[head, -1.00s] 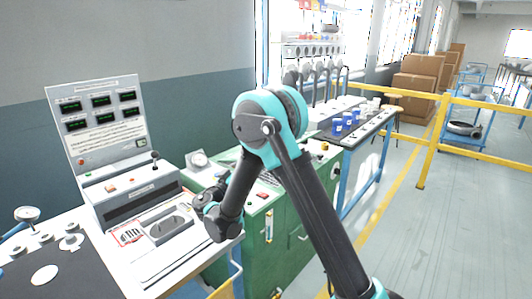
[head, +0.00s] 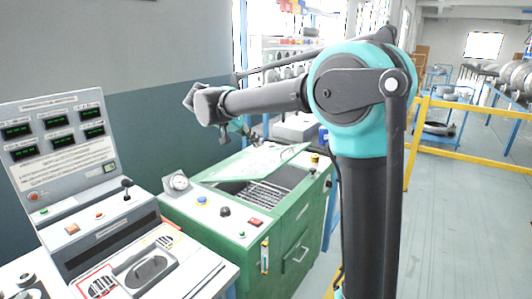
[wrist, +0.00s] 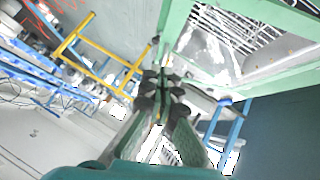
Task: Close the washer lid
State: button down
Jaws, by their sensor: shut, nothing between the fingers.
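The washer is a green cabinet (head: 285,225) in the head view, with a wire basket (head: 268,194) showing in its top opening. Its pale green lid (head: 255,161) stands partly open, tilted above the opening. My gripper is beyond the lid in the head view, small and partly hidden by the wrist. In the wrist view my gripper (wrist: 161,88) is shut and empty. The washer's green rim (wrist: 275,78) and wire basket (wrist: 240,28) show at the upper right there. I cannot tell whether the fingers touch the lid.
A control console (head: 100,215) stands left of the washer. A gauge (head: 178,182), knobs and buttons sit on the washer's front top. A yellow railing (head: 465,146) and open floor (head: 450,235) lie to the right.

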jog(key=x, duration=0.9)
jog(key=shift+w+f, duration=0.1)
jog(key=f, duration=0.1)
jog(key=d+f, duration=0.1)
jog(key=f, duration=0.1)
jog(key=shift+s, duration=0.2)
jog(key=shift+s+d+f, duration=0.15)
jog(key=shift+f, duration=0.4)
jog(key=shift+f, duration=0.1)
jog(key=d+f+y, duration=0.1)
jog(key=f, duration=0.3)
jog(key=s+d+f+m+t+y, duration=0.1)
jog(key=f, duration=0.3)
jog(key=s+d+f+y, duration=0.1)
jog(key=f, duration=0.4)
jog(key=shift+f+m+t, duration=0.1)
jog(key=shift+m+t, duration=0.3)
jog(key=shift+s+f, duration=0.25)
jog(key=shift+f, duration=0.25)
